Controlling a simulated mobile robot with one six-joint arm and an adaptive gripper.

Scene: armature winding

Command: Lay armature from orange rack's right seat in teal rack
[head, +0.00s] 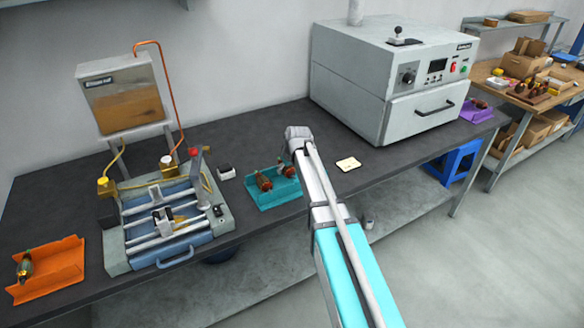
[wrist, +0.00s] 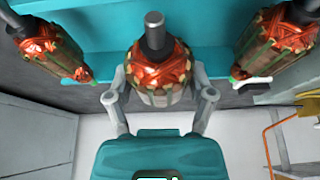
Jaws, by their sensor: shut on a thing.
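My gripper (wrist: 160,96) is shut on an armature (wrist: 157,72) with copper windings and a grey shaft, its fingers on either side of the body. The held armature is at the teal rack (wrist: 108,32), between a left armature (wrist: 52,48) and a right armature (wrist: 278,42). I cannot tell whether it rests on the rack. In the head view, the teal rack (head: 272,199) shows one armature (head: 263,181) at its left and another copper piece beside my arm, which hides part of the rack. The orange rack (head: 62,268) holds one armature (head: 25,265) at its left; its right side is empty.
A winding machine (head: 165,215) with a blue handle stands between the racks. A grey oven (head: 395,80) stands to the right, with a purple rack (head: 475,112) beyond it.

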